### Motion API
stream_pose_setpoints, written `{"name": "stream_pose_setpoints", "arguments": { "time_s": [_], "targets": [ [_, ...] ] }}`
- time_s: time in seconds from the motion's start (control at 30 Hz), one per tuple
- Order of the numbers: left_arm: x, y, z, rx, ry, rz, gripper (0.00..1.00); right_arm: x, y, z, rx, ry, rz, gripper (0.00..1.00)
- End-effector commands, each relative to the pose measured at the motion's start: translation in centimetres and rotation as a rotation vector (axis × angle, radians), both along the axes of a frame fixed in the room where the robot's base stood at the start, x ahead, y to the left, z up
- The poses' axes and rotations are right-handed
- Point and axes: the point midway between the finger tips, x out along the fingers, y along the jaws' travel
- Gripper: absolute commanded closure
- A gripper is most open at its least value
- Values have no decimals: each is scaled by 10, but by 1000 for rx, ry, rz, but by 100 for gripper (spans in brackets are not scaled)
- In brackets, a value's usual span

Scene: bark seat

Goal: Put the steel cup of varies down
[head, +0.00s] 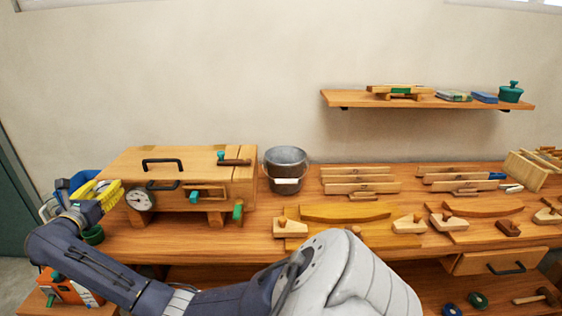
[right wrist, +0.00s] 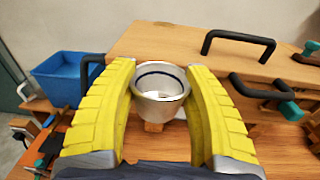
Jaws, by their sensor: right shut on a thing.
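The steel cup (right wrist: 161,92) sits between the yellow fingers of my right gripper (right wrist: 160,88) in the right wrist view. It is a silver cup with a dark band inside its rim and a pale inside. My right gripper (head: 98,191) is shut on it at the far left of the bench in the head view, beside the wooden box. My left gripper is not in view.
A blue bin (right wrist: 68,76) is at the left. A grey bucket (head: 286,162) stands right of the box. Wooden tools and pieces crowd the bench's right half.

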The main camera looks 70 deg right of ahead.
Motion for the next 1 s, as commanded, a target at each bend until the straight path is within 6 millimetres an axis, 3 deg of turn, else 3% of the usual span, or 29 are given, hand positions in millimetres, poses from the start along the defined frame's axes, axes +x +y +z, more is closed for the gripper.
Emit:
{"name": "stream_pose_setpoints", "arguments": {
  "time_s": [0.13,0.27,0.8,1.0],
  "targets": [
    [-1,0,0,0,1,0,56,3,-3,7,1,1,-25,83],
    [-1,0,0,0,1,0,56,4,-3,1,-1,2,-31,83],
    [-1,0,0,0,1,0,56,3,-4,-112,-4,5,-30,83],
    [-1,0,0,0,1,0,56,4,-3,-142,-2,3,-29,83]
  ]
}}
